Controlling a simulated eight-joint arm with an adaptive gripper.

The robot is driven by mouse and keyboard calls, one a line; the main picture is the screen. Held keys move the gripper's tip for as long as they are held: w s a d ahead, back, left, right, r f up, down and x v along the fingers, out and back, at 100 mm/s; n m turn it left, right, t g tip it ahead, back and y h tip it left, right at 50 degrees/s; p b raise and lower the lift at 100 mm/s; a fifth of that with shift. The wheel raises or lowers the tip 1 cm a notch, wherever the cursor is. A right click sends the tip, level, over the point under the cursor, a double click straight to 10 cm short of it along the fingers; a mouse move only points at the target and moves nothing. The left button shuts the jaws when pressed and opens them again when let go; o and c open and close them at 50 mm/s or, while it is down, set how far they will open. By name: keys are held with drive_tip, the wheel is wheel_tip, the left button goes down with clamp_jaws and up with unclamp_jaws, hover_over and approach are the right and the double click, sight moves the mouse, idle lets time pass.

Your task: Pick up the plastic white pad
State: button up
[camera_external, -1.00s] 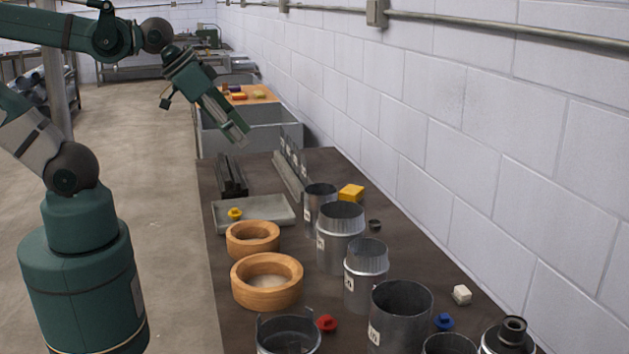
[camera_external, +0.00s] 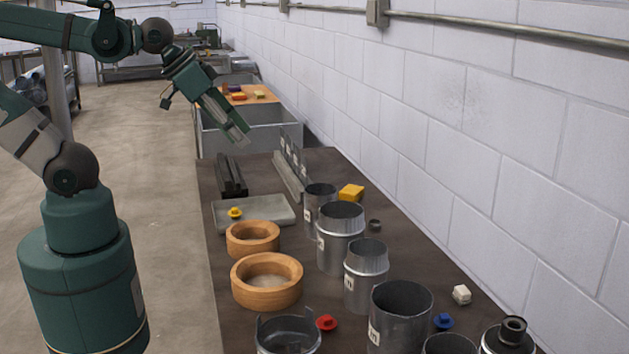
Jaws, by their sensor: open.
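A small white block (camera_external: 461,294), which looks like the white pad, sits on the dark table at the right, near the wall. It lies to the right of the metal duct cylinders and just above a small blue piece. My gripper (camera_external: 240,137) is in the air over the far end of the table, well away from the white pad. It is angled down to the right and holds nothing that I can see. The gap between its fingers is hard to make out at this size.
Several metal ducts (camera_external: 400,318) stand between my gripper and the white pad. Two wooden rings (camera_external: 267,292), a grey tray (camera_external: 283,215) with a yellow piece, a red piece (camera_external: 326,323), a blue piece (camera_external: 443,321) and a yellow block (camera_external: 351,193) are on the table. A block wall bounds the right.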

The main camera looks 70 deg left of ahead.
drive_tip(key=shift+c, duration=0.2)
drive_tip(key=shift+c, duration=1)
drive_tip(key=w+d+f+n+g+h, duration=0.15)
drive_tip(key=w+d+n, duration=0.4)
drive_tip(key=w, duration=0.95)
drive_tip(key=w+d+n+g, duration=0.2)
drive_tip(key=w+d+n, duration=0.3)
drive_tip(key=w, duration=0.9)
drive_tip(key=w+d+f+n+g, duration=0.1)
drive_tip(key=w+d+f+n, duration=0.1)
drive_tip(key=w+d+f, duration=0.3)
drive_tip(key=w+d+f+n+g+h+b, duration=0.1)
drive_tip(key=w+d+f+n, duration=0.2)
drive_tip(key=w+f, duration=0.6)
drive_tip(key=w+d+f+n+g, duration=0.1)
drive_tip(key=w+d+f, duration=0.5)
drive_tip(key=f, duration=0.6)
drive_tip(key=shift+w+d+f+n+g+h, duration=0.2)
drive_tip(key=shift+w+d+n+g+h, duration=0.2)
drive_tip(key=shift+w+n, duration=0.3)
